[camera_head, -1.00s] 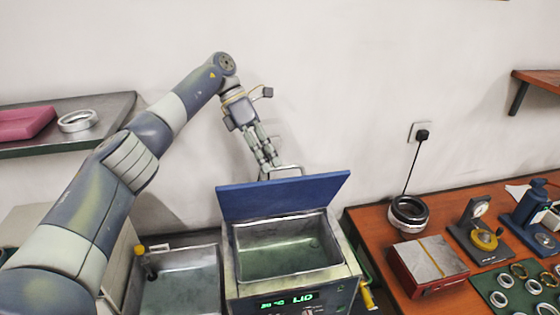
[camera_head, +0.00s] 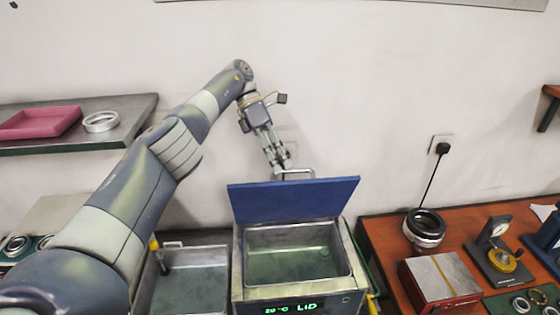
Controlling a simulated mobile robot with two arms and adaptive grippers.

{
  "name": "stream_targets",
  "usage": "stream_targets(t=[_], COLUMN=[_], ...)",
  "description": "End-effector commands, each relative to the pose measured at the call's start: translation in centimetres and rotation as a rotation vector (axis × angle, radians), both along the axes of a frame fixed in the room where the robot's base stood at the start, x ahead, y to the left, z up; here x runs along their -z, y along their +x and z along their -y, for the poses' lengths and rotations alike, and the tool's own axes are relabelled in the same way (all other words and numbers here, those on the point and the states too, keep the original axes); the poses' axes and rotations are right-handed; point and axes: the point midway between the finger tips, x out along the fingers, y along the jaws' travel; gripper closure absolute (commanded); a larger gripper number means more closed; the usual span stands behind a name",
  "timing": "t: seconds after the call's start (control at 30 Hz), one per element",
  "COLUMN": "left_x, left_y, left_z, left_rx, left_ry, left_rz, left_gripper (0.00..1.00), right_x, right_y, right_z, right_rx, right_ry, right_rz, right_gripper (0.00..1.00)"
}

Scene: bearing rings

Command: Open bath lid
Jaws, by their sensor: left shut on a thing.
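The bath (camera_head: 339,285) is a metal box with an open basin. Its display (camera_head: 291,308) reads "20°C LID" in green. The blue lid (camera_head: 294,201) stands raised at the back of the basin, tilted nearly upright, and the inside of the bath shows. A metal handle (camera_head: 297,171) rises at the lid's top edge. My left gripper (camera_head: 280,168) is shut on the lid handle, at its left end. My right gripper is not in view.
A second metal basin (camera_head: 197,283) with a yellow-topped part stands left of the bath. A shelf (camera_head: 60,142) with a pink tray (camera_head: 38,123) and a ring (camera_head: 101,121) is at left. An orange-brown bench (camera_head: 463,233) at right holds a ring (camera_head: 424,228), a red-sided box (camera_head: 441,281) and a gauge stand (camera_head: 497,250).

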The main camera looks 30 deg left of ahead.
Motion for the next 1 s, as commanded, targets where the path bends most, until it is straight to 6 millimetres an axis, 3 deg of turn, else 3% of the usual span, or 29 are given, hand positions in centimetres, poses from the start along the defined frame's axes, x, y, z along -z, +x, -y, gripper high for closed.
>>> stream_targets(t=[0.03, 0.07, 0.1, 0.17, 1.0], left_x=[1.76, 1.77, 1.77, 1.74, 1.45], left_y=[-0.11, -0.12, -0.12, -0.13, -0.25], left_z=[-0.57, -0.58, -0.58, -0.59, -0.71], left_rx=[-0.01, -0.01, -0.01, -0.01, -0.01], left_ry=[0.027, 0.027, 0.027, 0.027, 0.026], left_rz=[-0.014, -0.014, -0.014, -0.015, -0.018], left_gripper=[1.0, 1.0, 0.85, 0.71, 0.7], right_x=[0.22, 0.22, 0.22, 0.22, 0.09], right_y=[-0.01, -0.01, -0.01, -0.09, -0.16], right_z=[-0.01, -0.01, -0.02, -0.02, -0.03], right_rx=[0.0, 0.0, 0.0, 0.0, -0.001], right_ry=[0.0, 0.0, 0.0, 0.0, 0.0], right_rz=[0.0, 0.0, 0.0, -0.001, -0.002], right_gripper=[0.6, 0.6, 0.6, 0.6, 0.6])
